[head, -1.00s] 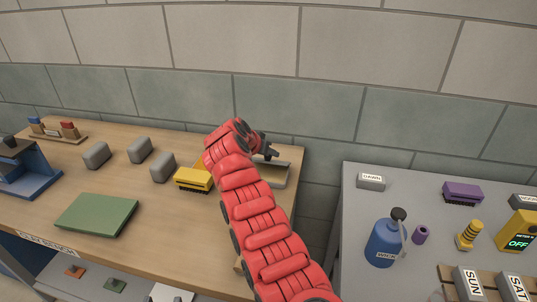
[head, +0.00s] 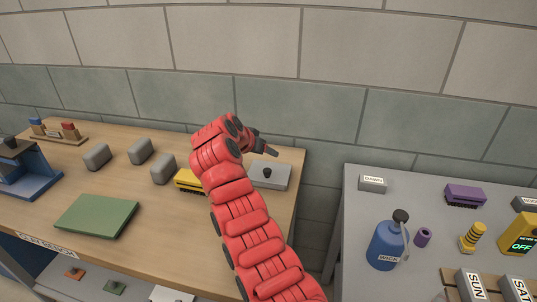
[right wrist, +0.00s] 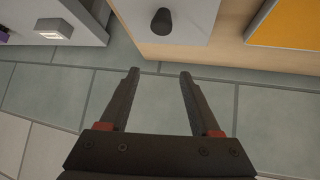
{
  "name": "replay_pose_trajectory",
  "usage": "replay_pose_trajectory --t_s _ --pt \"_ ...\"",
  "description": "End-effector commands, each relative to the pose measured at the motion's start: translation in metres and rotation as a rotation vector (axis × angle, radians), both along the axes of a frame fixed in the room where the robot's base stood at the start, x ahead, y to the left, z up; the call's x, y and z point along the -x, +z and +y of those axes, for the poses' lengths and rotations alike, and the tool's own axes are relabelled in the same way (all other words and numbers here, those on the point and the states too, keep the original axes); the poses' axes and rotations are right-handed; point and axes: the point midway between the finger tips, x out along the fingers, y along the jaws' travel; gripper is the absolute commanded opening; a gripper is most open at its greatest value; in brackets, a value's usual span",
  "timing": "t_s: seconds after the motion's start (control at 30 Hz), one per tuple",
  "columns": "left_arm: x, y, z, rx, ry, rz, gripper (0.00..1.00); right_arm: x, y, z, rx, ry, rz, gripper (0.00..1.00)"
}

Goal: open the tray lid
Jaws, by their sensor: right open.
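The tray lid (head: 270,181) is a flat grey plate at the right end of the wooden bench, with a dark knob (head: 267,172) standing on it. The lid lies flat, and I see no gap under it. The right wrist view shows the lid (right wrist: 190,28) and knob (right wrist: 161,21) at the top edge. My right gripper (head: 269,151) is over the far side of the lid, open and empty. In the right wrist view its fingertips (right wrist: 159,72) are apart, short of the knob and not touching it. My left gripper is not in view.
A yellow brush (head: 188,180) is left of the lid, partly behind my arm. Several grey blocks (head: 163,169) and a green slab (head: 97,216) lie further left. The block wall (head: 300,120) is close behind. A gap separates the grey bench (head: 352,235) with its blue bottle (head: 385,245).

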Motion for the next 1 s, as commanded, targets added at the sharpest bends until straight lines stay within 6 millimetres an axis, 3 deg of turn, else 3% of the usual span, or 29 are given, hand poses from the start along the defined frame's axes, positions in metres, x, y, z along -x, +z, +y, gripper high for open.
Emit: replay_pose_trajectory --t_s 0.3,0.5,1.0 --pt "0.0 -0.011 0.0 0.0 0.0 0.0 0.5 0.048 0.057 0.039 -0.003 0.003 -0.005 0.64" --pt "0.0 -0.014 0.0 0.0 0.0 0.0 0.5 0.067 0.081 0.052 -0.003 0.001 -0.007 0.64" --pt "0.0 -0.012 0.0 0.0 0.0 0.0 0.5 0.074 0.09 0.056 -0.001 -0.001 -0.002 0.64"
